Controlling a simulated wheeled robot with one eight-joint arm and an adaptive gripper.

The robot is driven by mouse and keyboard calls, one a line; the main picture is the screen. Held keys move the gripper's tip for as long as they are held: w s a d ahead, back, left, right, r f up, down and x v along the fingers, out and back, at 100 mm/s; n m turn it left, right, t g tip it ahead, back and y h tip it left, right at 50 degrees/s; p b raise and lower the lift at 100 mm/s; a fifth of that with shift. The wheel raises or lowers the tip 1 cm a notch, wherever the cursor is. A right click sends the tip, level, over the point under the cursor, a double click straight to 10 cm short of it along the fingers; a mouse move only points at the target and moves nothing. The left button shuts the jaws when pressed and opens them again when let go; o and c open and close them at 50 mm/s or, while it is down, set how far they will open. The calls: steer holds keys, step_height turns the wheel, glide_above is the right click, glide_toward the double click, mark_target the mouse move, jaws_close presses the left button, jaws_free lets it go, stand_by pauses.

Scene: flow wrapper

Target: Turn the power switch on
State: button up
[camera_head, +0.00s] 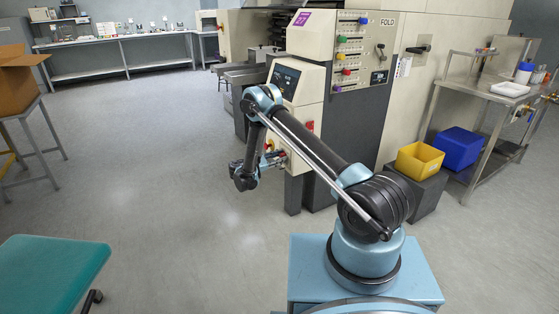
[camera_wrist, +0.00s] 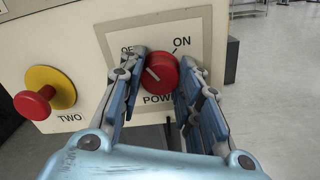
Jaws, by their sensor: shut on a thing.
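The power switch (camera_wrist: 160,74) is a round red knob on a cream plate in the wrist view. Its white mark points up and left, toward the partly hidden OFF label; the ON label (camera_wrist: 181,41) is at its upper right. My gripper (camera_wrist: 162,66) has its blue fingers on the left and right sides of the knob, shut on it. The fingers hide part of the OFF and POWER lettering. In the head view my gripper (camera_head: 277,158) is at the lower front of the machine, and the knob cannot be made out there.
A red button on a yellow disc (camera_wrist: 49,90), labelled TWO, sticks out left of the switch. The machine (camera_head: 344,62) stands behind my arm. A yellow bin (camera_head: 418,160) and a blue bin (camera_head: 461,148) are at right. Open floor (camera_head: 150,150) lies left.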

steer(key=m, duration=0.4)
steer(key=shift+m, duration=0.3)
steer(key=m, duration=0.3)
steer(key=shift+m, duration=0.4)
steer(key=m, duration=0.3)
steer(key=shift+d+f, duration=0.1)
steer(key=shift+s+f+m, duration=0.1)
steer(key=shift+m, duration=1.9)
steer(key=o, duration=1)
steer(key=shift+o, duration=0.2)
